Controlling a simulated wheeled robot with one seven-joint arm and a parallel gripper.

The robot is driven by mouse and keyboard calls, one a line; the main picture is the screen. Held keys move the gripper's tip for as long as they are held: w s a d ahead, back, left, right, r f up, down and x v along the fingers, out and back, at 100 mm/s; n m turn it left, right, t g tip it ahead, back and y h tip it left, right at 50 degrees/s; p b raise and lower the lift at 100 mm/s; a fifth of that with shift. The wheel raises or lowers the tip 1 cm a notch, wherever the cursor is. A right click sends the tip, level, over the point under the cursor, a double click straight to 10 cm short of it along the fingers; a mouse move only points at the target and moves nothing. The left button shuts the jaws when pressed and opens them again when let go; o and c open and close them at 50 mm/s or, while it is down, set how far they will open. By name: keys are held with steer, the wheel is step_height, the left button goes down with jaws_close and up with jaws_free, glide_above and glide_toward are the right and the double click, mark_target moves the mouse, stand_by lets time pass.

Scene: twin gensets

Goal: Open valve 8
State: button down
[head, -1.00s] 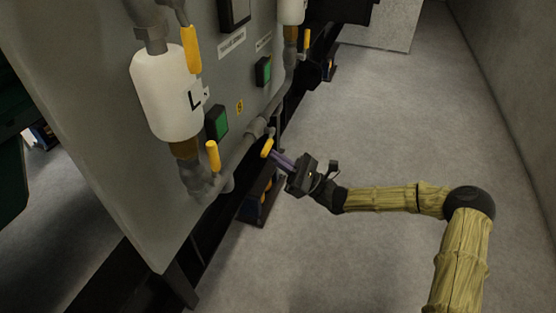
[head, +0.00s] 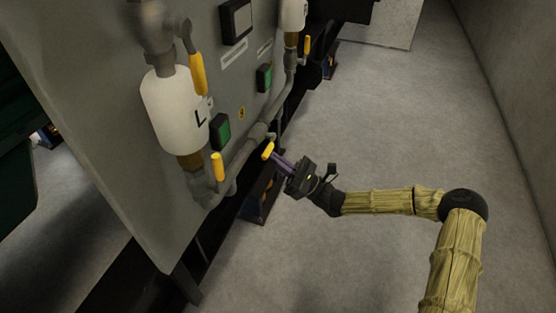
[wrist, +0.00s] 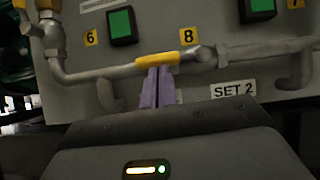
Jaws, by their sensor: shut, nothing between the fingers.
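Valve 8's yellow lever (wrist: 157,59) is in the middle of the wrist view, just left of the yellow "8" label (wrist: 188,36). It lies nearly along the grey pipe. In the head view the lever (head: 267,151) shows low on the panel. My gripper (head: 275,157) is at this lever, its purple fingers pointing at it. In the wrist view the gripper's fingers (wrist: 157,72) are together, with tips at the lever's lower edge. They look very near or touching; I cannot tell which. Nothing shows between them.
Another yellow lever (head: 217,167) stands nearer, beside the white cylinder (head: 172,112). Green buttons, such as one left of the "8" label (wrist: 121,25), sit above the pipe. A "SET 2" plate (wrist: 233,90) is right of my fingers. The floor (head: 400,120) to the right is clear.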

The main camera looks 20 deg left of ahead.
steer(key=a+f+p+v, duration=0.1)
steer(key=f+p+v, duration=0.1)
steer(key=v, duration=1.1)
steer(key=shift+s+a+f, duration=0.15)
steer(key=shift+a, duration=0.2)
steer(key=s+d+n+g+h+p, duration=0.3)
steer(key=s+d+n+g+h, duration=0.2)
steer(key=s+n+g+h, duration=0.55)
steer(key=s+d+r+n+t+h+p, duration=0.3)
steer(key=d+r+n+t+h, duration=0.4)
steer(key=d+r+t+h, duration=0.6)
steer(key=s+d+r+h, duration=0.1)
steer(key=d+r, duration=0.2)
steer(key=d, duration=0.3)
steer(key=shift+d+r, duration=0.25)
steer(key=shift+d, duration=0.05)
